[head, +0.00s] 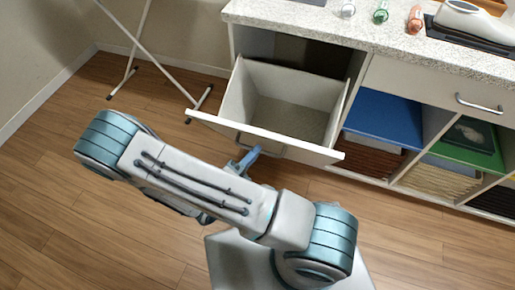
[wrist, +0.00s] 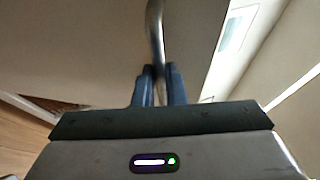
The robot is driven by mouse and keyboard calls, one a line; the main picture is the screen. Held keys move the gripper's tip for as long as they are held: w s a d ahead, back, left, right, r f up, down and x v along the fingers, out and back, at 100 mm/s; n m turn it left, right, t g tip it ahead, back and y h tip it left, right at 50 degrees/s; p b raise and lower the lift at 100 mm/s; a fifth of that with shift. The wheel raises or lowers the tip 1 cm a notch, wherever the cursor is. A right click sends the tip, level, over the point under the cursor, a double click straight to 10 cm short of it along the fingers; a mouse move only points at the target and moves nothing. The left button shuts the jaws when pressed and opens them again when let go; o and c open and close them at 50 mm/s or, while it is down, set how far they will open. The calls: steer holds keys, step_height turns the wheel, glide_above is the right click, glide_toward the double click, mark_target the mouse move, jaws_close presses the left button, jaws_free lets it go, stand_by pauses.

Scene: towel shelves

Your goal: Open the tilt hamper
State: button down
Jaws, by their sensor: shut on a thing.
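The tilt hamper (head: 225,122) is a white bin in the left end of the cabinet, and its front is tipped well outward. Its inside shows and looks empty. Its metal handle (head: 272,150) is on the outer front and is partly hidden. The handle also shows in the wrist view (wrist: 155,35), running down between the fingers. My gripper (wrist: 158,72) is shut on the handle. In the head view my blue fingertips (head: 248,158) are at the hamper front, with my arm in front and below.
A drawer (head: 430,90) with a metal handle sits to the right, above open cubbies with a blue board (head: 385,118) and a green one (head: 470,145). Bottles and an iron (head: 470,18) stand on the speckled counter (head: 300,22). A white folding rack (head: 135,45) stands at left. Wood floor is clear at left.

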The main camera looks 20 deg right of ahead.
steer(key=c, duration=1.5)
jaws_free()
steer(key=shift+w, duration=0.1)
steer(key=shift+a, duration=0.1)
steer(key=v, duration=1.3)
steer(key=shift+s+a+f, duration=0.1)
steer(key=shift+s+a, duration=0.15)
steer(key=shift+a, duration=0.05)
